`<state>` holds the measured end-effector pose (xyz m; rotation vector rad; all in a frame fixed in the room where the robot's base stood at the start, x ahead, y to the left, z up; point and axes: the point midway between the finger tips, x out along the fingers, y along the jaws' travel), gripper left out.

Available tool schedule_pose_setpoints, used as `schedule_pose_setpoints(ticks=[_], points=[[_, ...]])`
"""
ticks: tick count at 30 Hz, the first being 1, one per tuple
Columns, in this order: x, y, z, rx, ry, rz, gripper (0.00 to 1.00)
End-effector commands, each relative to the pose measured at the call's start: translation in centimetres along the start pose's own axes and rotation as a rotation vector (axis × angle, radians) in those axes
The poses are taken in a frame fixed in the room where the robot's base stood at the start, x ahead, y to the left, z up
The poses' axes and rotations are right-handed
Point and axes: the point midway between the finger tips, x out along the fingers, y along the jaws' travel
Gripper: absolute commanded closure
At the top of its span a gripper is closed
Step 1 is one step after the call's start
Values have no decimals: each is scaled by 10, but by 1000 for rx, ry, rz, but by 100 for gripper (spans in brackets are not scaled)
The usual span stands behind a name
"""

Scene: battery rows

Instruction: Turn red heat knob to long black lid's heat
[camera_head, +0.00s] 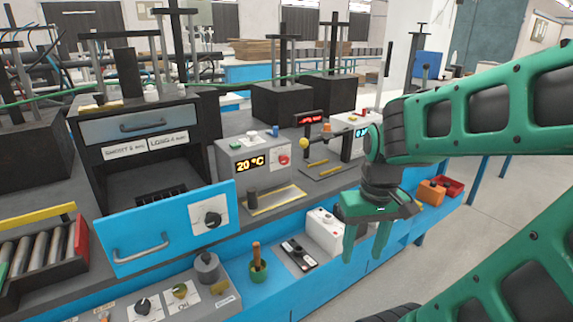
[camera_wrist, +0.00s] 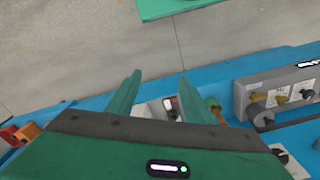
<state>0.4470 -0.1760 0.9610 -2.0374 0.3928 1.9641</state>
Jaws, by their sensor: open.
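A red knob (camera_head: 284,159) sits on the front of a grey box (camera_head: 228,150) whose yellow display (camera_head: 250,163) reads 20 °C. My gripper (camera_head: 365,252) is open and empty, pointing down to the right of that box and in front of the bench. Its two green fingers (camera_wrist: 155,85) are apart in the wrist view, with bench edge and floor beyond them. The red knob is not clearly seen in the wrist view. Two labels, SHORT (camera_head: 126,150) and LONG (camera_head: 170,141), are on the dark oven at left; their small print is hard to read. I cannot make out a long black lid.
An open blue drawer front (camera_head: 140,245) with a black dial (camera_head: 212,219) juts out at left. Orange and red bins (camera_head: 432,192) stand right.

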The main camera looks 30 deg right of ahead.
Motion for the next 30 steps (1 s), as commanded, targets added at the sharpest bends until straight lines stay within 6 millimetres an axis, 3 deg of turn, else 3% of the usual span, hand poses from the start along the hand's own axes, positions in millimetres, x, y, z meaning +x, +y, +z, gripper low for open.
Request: schedule_pose_setpoints(ticks=[9,16,21,24,27,30], points=[[70,-65,-89,-525,164,-170,53],[99,-125,-145,-775,419,-368,53],[95,-155,-186,-837,669,-477,53],[84,-163,-211,-826,827,-515,53],[68,-161,-239,-777,1002,-529,53],[48,-145,-270,-688,1177,-510,53]])
